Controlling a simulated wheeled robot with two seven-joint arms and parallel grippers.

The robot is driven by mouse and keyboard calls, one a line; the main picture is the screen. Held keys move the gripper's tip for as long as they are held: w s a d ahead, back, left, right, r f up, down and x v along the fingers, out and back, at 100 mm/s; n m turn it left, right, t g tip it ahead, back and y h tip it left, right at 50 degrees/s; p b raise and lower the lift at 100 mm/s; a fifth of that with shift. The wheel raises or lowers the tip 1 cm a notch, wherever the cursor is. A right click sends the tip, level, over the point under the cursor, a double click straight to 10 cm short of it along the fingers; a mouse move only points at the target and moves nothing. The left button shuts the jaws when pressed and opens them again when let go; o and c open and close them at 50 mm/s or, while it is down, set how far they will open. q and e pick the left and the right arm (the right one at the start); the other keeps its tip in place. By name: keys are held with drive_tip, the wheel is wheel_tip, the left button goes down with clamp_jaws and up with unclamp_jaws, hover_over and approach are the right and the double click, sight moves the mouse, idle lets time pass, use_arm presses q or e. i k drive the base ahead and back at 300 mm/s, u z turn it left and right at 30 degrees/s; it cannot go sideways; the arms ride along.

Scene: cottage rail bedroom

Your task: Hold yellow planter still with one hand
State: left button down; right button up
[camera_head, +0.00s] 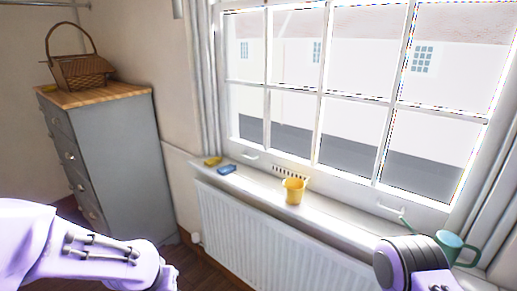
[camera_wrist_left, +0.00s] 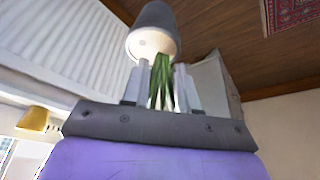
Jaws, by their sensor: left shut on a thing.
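The yellow planter (camera_head: 293,191) stands upright on the white window sill, apart from both arms. It appears to show also at the lower left edge of the left wrist view (camera_wrist_left: 33,118). My left gripper (camera_wrist_left: 160,80) is shut on green stems (camera_wrist_left: 160,82) between its fingers. A grey tapered pot-like thing (camera_wrist_left: 153,25) with a pale round face is beyond the fingertips; whether it joins the stems I cannot tell. In the head view my left arm is at the lower left, its fingers out of frame. Part of my right arm is at the lower right; its gripper is not visible.
A blue thing (camera_head: 226,169) and a small yellow thing (camera_head: 212,161) lie on the sill left of the planter. A teal watering can (camera_head: 452,246) is at the sill's right. A radiator (camera_head: 265,235) is below. A grey dresser (camera_head: 115,155) bears a wicker basket (camera_head: 82,72).

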sight(293, 199)
drive_tip(key=u, duration=0.65)
drive_tip(key=i, duration=0.9)
drive_tip(key=z, duration=1)
